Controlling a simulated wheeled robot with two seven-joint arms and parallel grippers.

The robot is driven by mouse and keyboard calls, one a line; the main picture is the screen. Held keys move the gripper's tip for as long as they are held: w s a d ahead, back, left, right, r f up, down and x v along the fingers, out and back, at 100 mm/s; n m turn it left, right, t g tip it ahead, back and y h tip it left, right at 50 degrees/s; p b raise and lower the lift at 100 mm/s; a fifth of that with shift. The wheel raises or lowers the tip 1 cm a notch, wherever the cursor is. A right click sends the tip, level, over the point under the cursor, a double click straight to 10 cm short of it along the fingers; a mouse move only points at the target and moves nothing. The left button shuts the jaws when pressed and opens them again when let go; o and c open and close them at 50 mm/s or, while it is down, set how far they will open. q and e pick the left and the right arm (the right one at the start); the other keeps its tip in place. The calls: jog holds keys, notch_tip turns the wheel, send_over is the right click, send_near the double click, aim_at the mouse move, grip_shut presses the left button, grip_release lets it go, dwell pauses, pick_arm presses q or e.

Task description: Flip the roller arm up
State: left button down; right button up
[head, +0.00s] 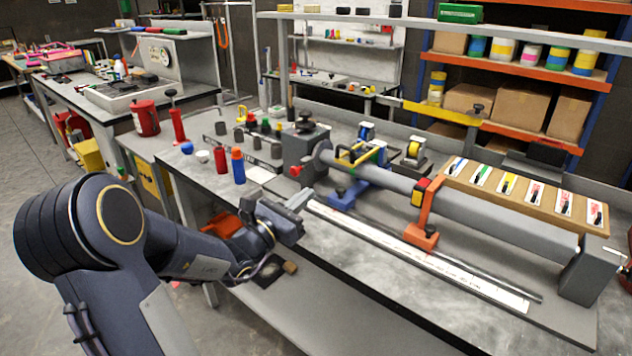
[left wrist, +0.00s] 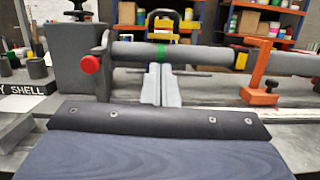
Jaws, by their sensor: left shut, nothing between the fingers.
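My left gripper (head: 302,199) is at the front edge of the bench, in front of a long grey tube (head: 460,205) held level in a fixture. In the left wrist view its pale fingers (left wrist: 160,72) are together and empty, pointing at the tube's green band (left wrist: 165,50). A yellow bar frame (head: 356,154) stands at the tube by a blue base (head: 345,196). A dark loop with a yellow part (left wrist: 163,20) shows behind the tube. I cannot tell for certain which part is the roller arm. My right gripper is out of view.
An orange clamp (head: 424,215) stands over the tube to the right. The grey end block with a red knob (left wrist: 90,64) is at the left. Red and blue bottles (head: 238,166) stand on the bench. A white ruler strip (head: 440,268) lies in front of the tube.

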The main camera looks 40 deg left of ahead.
pick_arm(q)
jog(key=w+d+r+p, duration=0.1)
jog(key=w+r, duration=0.4)
jog(key=w, duration=0.5)
jog(key=shift+w, duration=0.4)
jog(key=shift+d+p, duration=0.1)
jog(key=shift+p, duration=0.2)
jog(key=r+p, duration=0.1)
jog(key=p, duration=0.2)
jog(key=shift+r+g, duration=0.35)
jog(key=shift+g, duration=0.05)
notch_tip(320, 180, up, 10)
jog(key=g+p, duration=0.4)
jog(key=p, duration=0.9)
send_over(342, 148)
jog(key=w, duration=0.5)
jog(key=shift+w+d+r+y+p, duration=0.2)
jog(key=shift+w+r, duration=0.1)
jog(key=shift+w, duration=0.25)
jog(key=shift+w+d+r+y+p, duration=0.15)
jog(key=shift+w+r, duration=0.1)
jog(key=shift+w, duration=0.3)
